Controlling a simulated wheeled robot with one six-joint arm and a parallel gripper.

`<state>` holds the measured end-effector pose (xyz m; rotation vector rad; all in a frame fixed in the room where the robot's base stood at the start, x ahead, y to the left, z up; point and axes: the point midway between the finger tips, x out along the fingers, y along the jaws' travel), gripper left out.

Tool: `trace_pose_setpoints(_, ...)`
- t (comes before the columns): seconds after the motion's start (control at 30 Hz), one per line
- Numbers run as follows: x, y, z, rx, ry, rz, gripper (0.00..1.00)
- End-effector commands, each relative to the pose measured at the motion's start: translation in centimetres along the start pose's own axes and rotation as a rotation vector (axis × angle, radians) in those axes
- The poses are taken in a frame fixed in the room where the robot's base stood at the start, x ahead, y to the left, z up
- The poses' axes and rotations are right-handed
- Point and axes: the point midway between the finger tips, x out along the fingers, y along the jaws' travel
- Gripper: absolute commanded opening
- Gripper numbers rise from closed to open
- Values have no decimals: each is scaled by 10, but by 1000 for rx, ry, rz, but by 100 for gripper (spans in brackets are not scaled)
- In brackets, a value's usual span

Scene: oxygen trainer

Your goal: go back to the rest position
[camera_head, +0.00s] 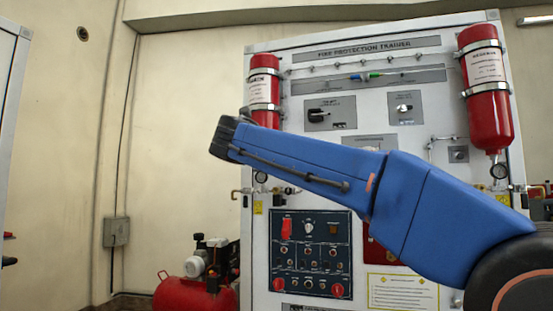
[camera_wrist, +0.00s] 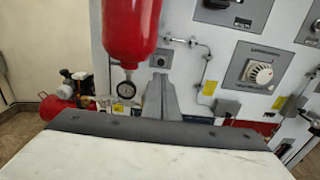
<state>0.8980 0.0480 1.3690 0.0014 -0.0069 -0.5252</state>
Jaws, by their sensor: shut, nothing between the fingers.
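My gripper (camera_wrist: 162,95) shows in the wrist view as grey fingers closed together, with nothing held between them. It is in front of the white fire protection trainer panel (camera_wrist: 185,80), just right of a pressure gauge (camera_wrist: 126,90) under a red bottle (camera_wrist: 130,30). I cannot tell whether the fingers touch anything. In the head view my blue arm reaches from the lower right to the upper left across the trainer panel (camera_head: 350,85). The fingers cannot be made out there. The arm hides part of the panel's middle.
In the head view, red bottles hang at the panel's left (camera_head: 264,90) and right (camera_head: 487,90). A dark switch panel (camera_head: 309,255) is below the arm. A red compressor (camera_head: 195,292) stands on the floor at left.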

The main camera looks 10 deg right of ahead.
Motion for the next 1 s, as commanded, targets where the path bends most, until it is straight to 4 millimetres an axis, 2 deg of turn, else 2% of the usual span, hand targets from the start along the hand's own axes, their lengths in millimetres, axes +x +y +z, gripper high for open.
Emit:
trace_pose_setpoints(0.2,-13,0,0,1,-1,0,0)
trace_pose_setpoints(0.77,-13,-1,-1,4,2,0,0)
trace_pose_setpoints(0.87,-12,-11,-12,46,30,-1,0)
trace_pose_setpoints(0.97,-10,-35,-42,154,100,-11,0)
trace_pose_setpoints(1.0,-10,-47,-58,216,139,-19,0)
